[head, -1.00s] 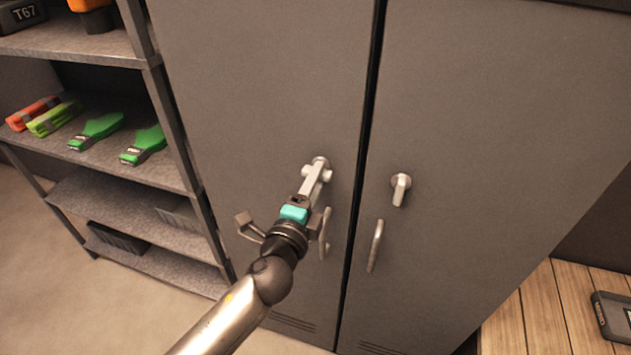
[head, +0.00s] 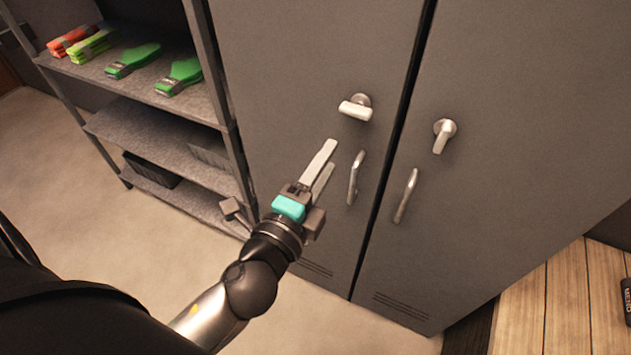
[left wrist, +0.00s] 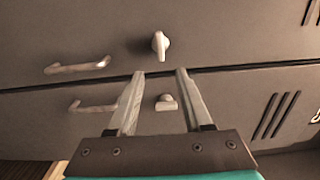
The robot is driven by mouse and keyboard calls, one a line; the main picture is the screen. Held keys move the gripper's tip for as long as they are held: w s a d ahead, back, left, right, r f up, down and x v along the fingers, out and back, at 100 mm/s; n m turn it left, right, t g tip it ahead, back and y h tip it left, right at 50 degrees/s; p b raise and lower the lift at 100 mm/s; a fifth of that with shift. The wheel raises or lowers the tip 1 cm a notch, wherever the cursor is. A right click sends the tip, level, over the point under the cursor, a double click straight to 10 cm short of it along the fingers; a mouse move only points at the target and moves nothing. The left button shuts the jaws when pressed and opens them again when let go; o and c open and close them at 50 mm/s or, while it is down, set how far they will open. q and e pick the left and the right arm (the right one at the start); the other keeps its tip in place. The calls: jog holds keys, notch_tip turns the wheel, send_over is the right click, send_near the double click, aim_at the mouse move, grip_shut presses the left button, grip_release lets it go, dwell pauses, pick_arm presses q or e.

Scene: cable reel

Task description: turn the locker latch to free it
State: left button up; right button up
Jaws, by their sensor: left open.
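The left locker door's latch (head: 356,108) is a short silver lever on a round base, lying roughly sideways. In the left wrist view this latch (left wrist: 160,44) is beyond the fingertips, near the top. The right door's latch (head: 443,136) has its lever pointing down; it also shows in the left wrist view (left wrist: 166,103), between the fingers in the picture. My left gripper (head: 326,162) is open and empty, below and left of the left latch and apart from it. My right gripper is out of view.
Bar handles sit below the latches, on the left door (head: 355,178) and right door (head: 405,196). A shelf unit (head: 150,117) with green and orange items stands left of the locker. A wooden surface (head: 560,300) is at lower right. Floor is open at left.

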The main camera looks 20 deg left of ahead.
pick_arm(q)
jog(key=shift+s+b, duration=0.5)
jog(key=shift+s, duration=1.1)
jog(key=s+a+f+n+g+b, duration=0.1)
jog(key=s+f+n+g+b, duration=0.15)
jog(key=f, duration=1.05)
jog(key=s+f+n+g+b, duration=0.1)
jog(key=f+n+g+b, duration=0.15)
jog(key=f, duration=1.15)
jog(key=s+a+f+n+g+b, duration=0.1)
jog(key=s+f+n+g+b, duration=0.15)
jog(key=f, duration=1.05)
jog(key=s+a+f+n+g+b, duration=0.2)
jog(key=s+f+n+g+b, duration=0.5)
jog(key=s+f, duration=1.6)
notch_tip(320, 180, down, 4)
jog(key=shift+s+a+f+n+g+y, duration=0.1)
jog(key=shift+s+a+n+g+y, duration=0.2)
jog(key=shift+n+g, duration=0.75)
jog(key=shift+d, duration=0.1)
